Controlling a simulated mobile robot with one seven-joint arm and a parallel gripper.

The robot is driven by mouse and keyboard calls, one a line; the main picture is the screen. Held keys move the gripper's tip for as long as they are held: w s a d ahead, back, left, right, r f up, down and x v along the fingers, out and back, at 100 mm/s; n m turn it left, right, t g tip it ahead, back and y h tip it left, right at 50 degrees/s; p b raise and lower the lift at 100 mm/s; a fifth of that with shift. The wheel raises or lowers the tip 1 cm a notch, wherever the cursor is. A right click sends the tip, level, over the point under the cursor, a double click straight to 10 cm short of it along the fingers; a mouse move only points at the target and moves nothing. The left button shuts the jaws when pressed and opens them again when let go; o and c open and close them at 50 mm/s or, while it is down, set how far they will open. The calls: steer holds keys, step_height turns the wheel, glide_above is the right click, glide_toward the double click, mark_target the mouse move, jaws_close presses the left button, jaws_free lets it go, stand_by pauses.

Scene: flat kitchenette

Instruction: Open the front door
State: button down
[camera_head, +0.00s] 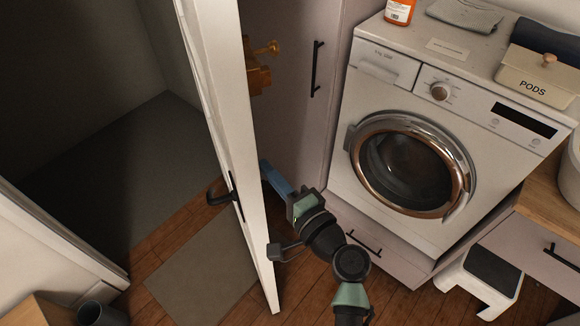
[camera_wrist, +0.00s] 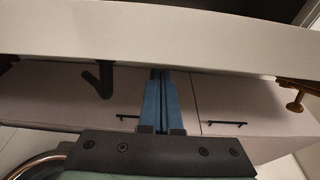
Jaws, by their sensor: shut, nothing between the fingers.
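The white front door (camera_head: 222,110) stands ajar and shows nearly edge-on in the head view, with a dark space to its left. A black lever handle (camera_head: 218,192) sits on its left side, and a black handle (camera_wrist: 98,80) also shows in the wrist view. My gripper (camera_head: 264,163) is on the right side of the door, close to its face. Its blue fingers (camera_wrist: 160,74) are together and empty, with their tips by a pale edge in the wrist view. I cannot tell whether they touch the door.
Brass-coloured hardware (camera_head: 257,72) sticks out right of the door. A washing machine (camera_head: 345,175) and tall cabinet (camera_head: 290,120) stand to the right. A white step stool (camera_head: 470,285) is on the floor at lower right. A grey mat (camera_head: 200,275) lies left of the door. The dark floor beyond the opening looks clear.

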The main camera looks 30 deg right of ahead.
steer(key=shift+w+a, duration=0.15)
steer(key=shift+a, duration=0.8)
